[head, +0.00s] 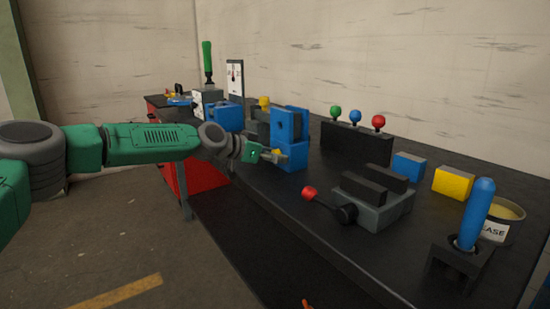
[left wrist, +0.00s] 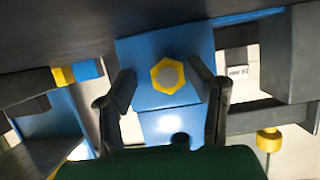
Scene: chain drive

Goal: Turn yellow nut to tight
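The yellow nut (left wrist: 168,76) is a hexagonal ring around a grey round end, on the face of a blue block (left wrist: 150,99) in the left wrist view. In the head view a small bit of yellow (head: 277,152) shows by my left gripper (head: 268,156), in front of the blue block stand (head: 291,155). In the left wrist view the fingers of my left gripper (left wrist: 162,80) are spread on either side of the nut, with a gap at each side. It is open and holds nothing. My right gripper is not in view.
On the dark bench (head: 330,250), a grey vise-like block (head: 373,215) with a red-knobbed lever (head: 310,193) stands to the right. Behind is a black panel (head: 355,145) with three coloured knobs. A blue-handled lever (head: 476,212) stands at the right.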

